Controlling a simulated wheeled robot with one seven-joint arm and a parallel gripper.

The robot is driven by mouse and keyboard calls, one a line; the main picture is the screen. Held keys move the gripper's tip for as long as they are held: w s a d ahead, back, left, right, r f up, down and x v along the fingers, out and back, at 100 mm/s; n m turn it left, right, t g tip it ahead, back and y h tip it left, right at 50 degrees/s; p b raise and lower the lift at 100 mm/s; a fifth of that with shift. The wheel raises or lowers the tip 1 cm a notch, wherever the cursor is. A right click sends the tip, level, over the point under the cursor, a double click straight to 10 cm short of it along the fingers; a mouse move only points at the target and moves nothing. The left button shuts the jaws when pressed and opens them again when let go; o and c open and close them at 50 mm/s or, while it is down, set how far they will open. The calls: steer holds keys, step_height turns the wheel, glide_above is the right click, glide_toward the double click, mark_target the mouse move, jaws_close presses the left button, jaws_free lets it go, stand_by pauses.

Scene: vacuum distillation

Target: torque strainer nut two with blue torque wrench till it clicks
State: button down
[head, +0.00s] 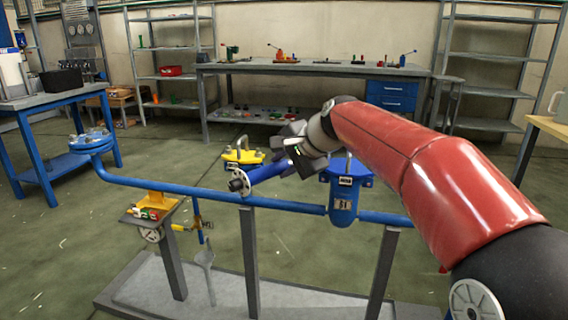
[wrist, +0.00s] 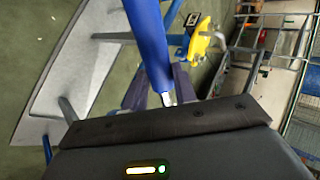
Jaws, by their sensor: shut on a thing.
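My gripper (head: 291,164) is shut on the blue torque wrench (head: 266,173) and holds it in the air above the blue pipe. The wrench points down and left in the head view, with its dark head end at the left. In the wrist view the blue wrench (wrist: 148,45) runs up from between my gripper's fingers (wrist: 160,92). The blue strainer (head: 342,201), labelled S1, hangs in the pipe just right of and below my gripper. Its flanged top is partly behind my gripper and arm, and I cannot single out nut two.
The blue pipe (head: 195,191) runs on grey posts (head: 250,255) above a grey base plate (head: 215,283). A yellow flanged part (head: 243,157) stands behind the wrench. A workbench (head: 320,69) stands at the back; open floor lies between.

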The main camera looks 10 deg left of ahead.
steer(key=shift+a+r, duration=0.1)
steer(key=shift+r, duration=0.05)
stand_by(0.4)
steer(key=shift+w+a+m+t+h+p, duration=0.35)
steer(key=shift+a+m+p, duration=0.2)
steer(key=shift+p, duration=0.55)
steer(key=shift+w+a+m+t+p, duration=0.3)
steer(key=shift+a+p, duration=0.15)
steer(key=shift+p, duration=0.15)
steer(key=shift+w, duration=0.1)
steer(key=shift+w+a+f+m+t+h+p, duration=0.2)
steer(key=shift+w+a+m+t+h+p, duration=0.4)
steer(key=shift+w+a+m, duration=0.3)
steer(key=shift+s, duration=0.15)
